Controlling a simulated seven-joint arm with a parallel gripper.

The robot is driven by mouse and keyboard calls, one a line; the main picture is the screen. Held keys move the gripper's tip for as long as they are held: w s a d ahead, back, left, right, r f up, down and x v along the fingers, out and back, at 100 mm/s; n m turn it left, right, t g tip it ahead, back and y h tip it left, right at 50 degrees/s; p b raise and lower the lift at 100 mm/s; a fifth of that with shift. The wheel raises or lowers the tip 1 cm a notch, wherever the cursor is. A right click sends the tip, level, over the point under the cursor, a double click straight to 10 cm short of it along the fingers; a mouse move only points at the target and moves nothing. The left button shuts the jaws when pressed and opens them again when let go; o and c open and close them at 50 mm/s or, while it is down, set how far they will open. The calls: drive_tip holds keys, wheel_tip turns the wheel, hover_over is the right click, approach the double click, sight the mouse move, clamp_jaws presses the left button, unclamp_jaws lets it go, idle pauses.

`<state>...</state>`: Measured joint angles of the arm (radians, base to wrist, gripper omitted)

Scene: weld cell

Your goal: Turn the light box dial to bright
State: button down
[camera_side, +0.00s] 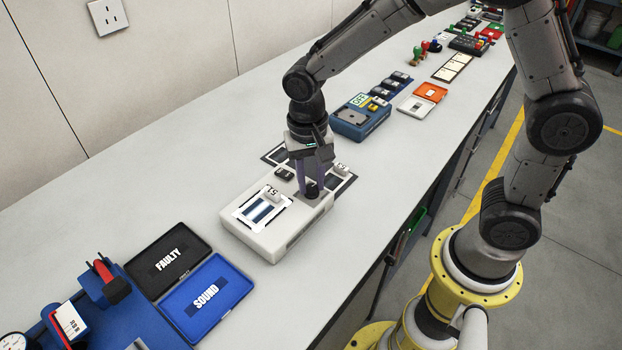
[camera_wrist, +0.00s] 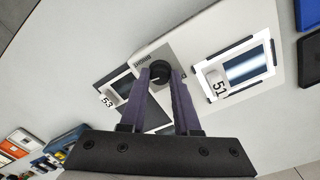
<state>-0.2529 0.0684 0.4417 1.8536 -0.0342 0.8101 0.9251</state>
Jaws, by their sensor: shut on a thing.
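The light box (camera_side: 284,238) is a pale grey box on the bench, with a lit white panel (camera_side: 262,211) on its top. A film strip lies on the panel, with a tag marked 51 (camera_side: 271,194). The dial (camera_side: 311,190) is a small black knob at the box's far right end; it also shows in the wrist view (camera_wrist: 160,72). My gripper (camera_side: 312,183) points down over it, with its two purple fingers shut on the dial from both sides. The word BRIGHT seems to be printed beside the dial in the wrist view, but it is small. The dial's pointer is hard to make out.
Dark-framed films with tags, one marked 53 (camera_wrist: 107,99), lie just behind the box. A black FAULTY tray (camera_side: 167,259) and a blue SOUND tray (camera_side: 207,298) sit front left. A blue device (camera_side: 361,117) stands further back. Bench between box and trays is clear.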

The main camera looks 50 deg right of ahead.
sight(308, 187)
drive_tip(key=shift+r, duration=0.1)
drive_tip(key=c, duration=0.6)
unclamp_jaws()
drive_tip(key=r, duration=1.3)
drive_tip(key=shift+w+a+r, duration=0.15)
drive_tip(key=shift+a+r, duration=0.1)
drive_tip(key=shift+r, duration=0.15)
